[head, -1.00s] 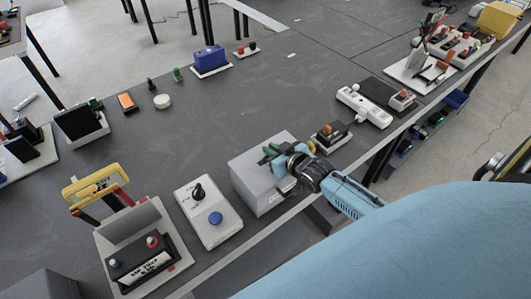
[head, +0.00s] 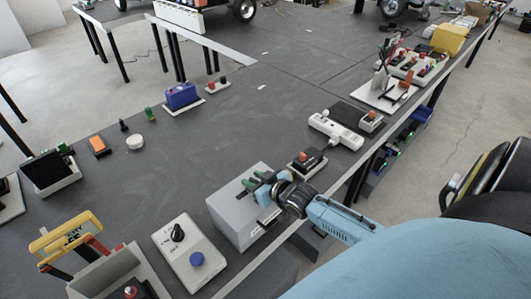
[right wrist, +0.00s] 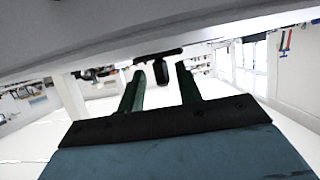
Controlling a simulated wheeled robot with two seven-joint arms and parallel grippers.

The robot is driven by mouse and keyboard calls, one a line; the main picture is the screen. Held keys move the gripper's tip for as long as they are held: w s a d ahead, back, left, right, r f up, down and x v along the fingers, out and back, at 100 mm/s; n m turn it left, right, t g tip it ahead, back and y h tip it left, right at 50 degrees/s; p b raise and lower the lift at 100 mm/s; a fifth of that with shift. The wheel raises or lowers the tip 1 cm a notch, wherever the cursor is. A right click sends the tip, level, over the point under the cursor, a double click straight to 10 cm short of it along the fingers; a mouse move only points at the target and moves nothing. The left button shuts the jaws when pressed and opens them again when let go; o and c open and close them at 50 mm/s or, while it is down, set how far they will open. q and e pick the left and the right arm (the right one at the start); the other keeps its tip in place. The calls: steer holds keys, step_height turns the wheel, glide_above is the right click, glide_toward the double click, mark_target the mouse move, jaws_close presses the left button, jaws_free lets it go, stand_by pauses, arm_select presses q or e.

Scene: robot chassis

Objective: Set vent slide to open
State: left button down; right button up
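A grey box (head: 232,212) stands near the table's front edge. My right gripper (head: 260,181) is at the box's top right, its green fingertips over the upper edge. In the right wrist view, the right gripper (right wrist: 161,86) is open, its two fingers apart. A small dark knob (right wrist: 161,71) on a dark bar (right wrist: 150,58) under a pale surface shows in the gap between the fingers; it seems to touch neither. I take this for the vent slide, but its position along its track cannot be told. My left gripper is not in view.
A white panel (head: 190,262) with a black dial and blue button lies left of the box. A small orange-topped switch (head: 306,161) and a white power strip (head: 336,131) lie to the right. The table behind the box is mostly clear.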

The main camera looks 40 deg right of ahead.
steer(key=v, duration=1.3)
steer(key=shift+p, duration=0.3)
